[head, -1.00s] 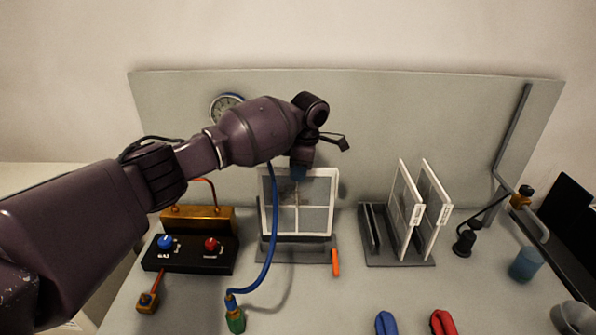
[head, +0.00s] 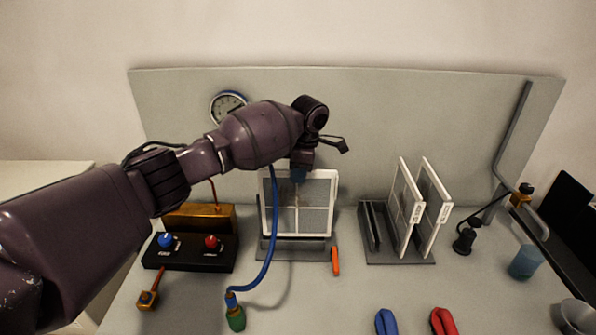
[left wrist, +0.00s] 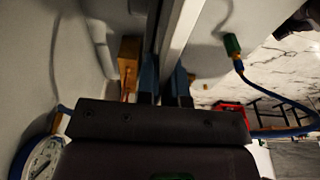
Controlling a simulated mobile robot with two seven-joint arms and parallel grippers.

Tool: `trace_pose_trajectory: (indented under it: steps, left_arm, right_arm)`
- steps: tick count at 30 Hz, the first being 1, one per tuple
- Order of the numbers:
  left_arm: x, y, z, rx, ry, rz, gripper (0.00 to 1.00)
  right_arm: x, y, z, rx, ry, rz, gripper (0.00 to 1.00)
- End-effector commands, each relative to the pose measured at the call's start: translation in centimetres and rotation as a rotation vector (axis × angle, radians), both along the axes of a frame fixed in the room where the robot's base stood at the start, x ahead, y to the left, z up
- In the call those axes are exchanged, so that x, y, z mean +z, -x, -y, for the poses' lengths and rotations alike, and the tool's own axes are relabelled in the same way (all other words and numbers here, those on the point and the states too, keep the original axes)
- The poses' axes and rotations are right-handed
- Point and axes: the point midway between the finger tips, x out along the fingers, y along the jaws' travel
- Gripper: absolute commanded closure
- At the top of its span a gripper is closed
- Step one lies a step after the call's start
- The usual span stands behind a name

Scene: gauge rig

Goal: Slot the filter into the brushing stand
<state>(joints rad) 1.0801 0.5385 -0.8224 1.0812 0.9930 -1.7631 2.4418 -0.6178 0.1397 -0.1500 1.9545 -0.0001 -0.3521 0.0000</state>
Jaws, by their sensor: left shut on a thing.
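A white-framed filter (head: 325,205) with a grey mesh and a cross bar stands nearly upright in the head view. Its lower edge is at the grey stand (head: 278,250), which I take to be the brushing stand. I cannot tell whether that edge is seated in the slot. My left gripper (head: 299,175) is shut on the filter's top edge, coming from above. In the left wrist view, the blue fingertips (left wrist: 166,82) are on either side of the pale filter frame (left wrist: 182,28). My right gripper is not in view.
A rack (head: 372,232) right of the stand holds two more filters. A blue hose (head: 271,225) hangs before the stand, ending at a green fitting (head: 236,319). A control box (head: 190,255) stands left; an orange-handled thing (head: 335,261) lies at the stand's right.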

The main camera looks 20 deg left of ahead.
Motion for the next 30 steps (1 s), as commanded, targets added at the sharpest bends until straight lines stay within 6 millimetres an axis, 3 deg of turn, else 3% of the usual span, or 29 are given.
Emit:
trace_pose_trajectory:
  steps: [30]
  left_arm:
    - [-2.5, 0.0, 0.0, 0.000, -0.001, 0.000, 1.00]
  right_arm:
    - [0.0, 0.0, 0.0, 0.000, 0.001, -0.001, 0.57]
